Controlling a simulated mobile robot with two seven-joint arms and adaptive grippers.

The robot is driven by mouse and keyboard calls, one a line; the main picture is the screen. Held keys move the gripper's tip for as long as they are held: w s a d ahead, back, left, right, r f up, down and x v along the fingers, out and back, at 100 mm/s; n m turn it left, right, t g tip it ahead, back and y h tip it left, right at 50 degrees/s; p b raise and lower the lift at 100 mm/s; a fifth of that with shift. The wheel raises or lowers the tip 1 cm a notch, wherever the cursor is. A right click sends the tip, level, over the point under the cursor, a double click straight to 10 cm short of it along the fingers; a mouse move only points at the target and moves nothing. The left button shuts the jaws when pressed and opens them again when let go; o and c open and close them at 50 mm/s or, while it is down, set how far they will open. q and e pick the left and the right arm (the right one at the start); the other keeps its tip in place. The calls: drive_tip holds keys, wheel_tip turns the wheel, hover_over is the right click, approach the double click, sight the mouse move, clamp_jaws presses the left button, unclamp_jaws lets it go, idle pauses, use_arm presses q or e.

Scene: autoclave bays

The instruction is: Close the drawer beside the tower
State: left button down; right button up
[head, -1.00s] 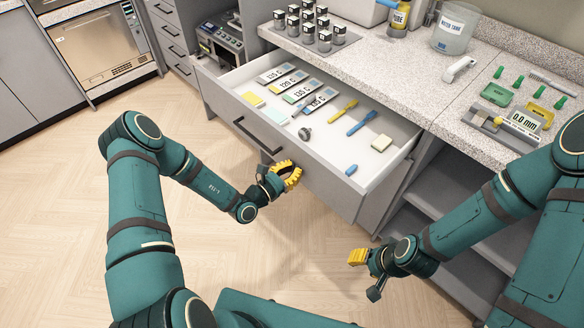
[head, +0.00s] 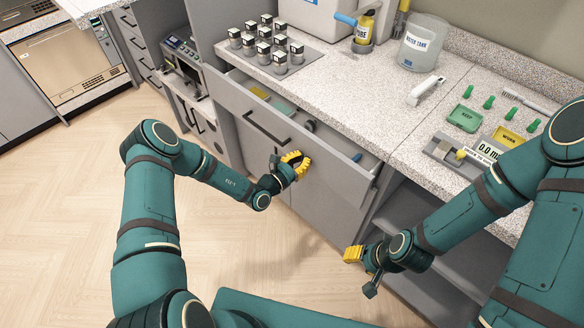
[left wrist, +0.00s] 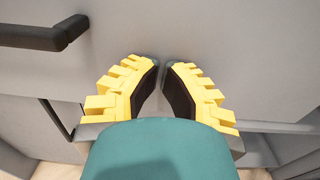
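The counter (head: 365,95) holds a rack of dark-capped vials (head: 265,45), a clear tank (head: 424,42), a white handle-like tool (head: 426,90) and small green and yellow trays. Open shelves (head: 440,265) lie right of the drawer. The floor at left is clear.

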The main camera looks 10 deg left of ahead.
use_arm(q)
drive_tip(key=b+x, duration=0.1)
drive_tip(key=x, duration=0.8)
drive_tip(key=shift+b, duration=0.3)
use_arm(e)
drive_tip(key=shift+w+f, duration=0.3)
drive_tip(key=shift+f, duration=0.55)
